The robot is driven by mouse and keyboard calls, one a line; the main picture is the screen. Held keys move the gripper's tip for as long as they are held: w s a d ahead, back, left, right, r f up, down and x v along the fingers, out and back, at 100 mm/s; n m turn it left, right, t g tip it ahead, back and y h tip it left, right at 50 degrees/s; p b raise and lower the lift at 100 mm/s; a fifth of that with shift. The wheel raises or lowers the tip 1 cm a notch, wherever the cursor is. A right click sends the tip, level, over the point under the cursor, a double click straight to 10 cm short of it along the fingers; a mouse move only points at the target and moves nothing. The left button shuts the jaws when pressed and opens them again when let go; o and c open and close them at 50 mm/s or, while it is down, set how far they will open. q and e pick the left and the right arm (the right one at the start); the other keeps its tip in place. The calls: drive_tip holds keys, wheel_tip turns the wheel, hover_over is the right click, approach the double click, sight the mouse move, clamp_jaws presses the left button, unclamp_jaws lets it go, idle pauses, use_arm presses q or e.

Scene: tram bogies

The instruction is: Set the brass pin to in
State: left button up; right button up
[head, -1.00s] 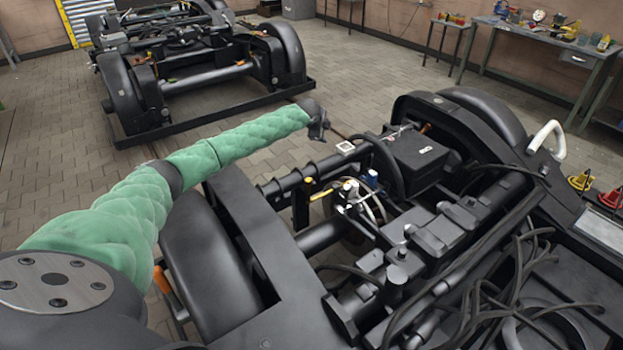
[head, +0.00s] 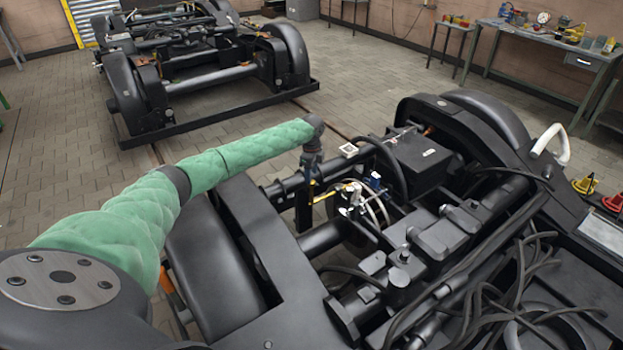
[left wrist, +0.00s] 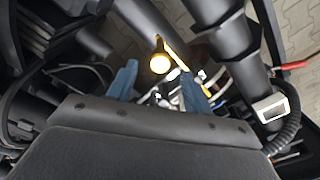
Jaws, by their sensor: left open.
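A yellow, brass-coloured round knob (left wrist: 160,63) shows between my open finger tips in the left wrist view; I take it to be the brass pin's head. A yellow rod (head: 325,196) shows in the head view beside the black post on the near bogie. My left gripper (head: 311,176) points down just above that post; in the left wrist view its two blue fingers (left wrist: 158,72) are apart and hold nothing. I cannot tell how far in the pin sits. My right gripper is out of view.
White and blue fittings with hoses (head: 352,195) stand close to the right of the gripper. A black box (head: 420,160) and a curved hose lie beyond. A white-framed square (left wrist: 270,107) and a red-handled part (left wrist: 290,66) show at the right in the wrist view.

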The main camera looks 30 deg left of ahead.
use_arm(q)
drive_tip(key=shift+f, duration=1.7)
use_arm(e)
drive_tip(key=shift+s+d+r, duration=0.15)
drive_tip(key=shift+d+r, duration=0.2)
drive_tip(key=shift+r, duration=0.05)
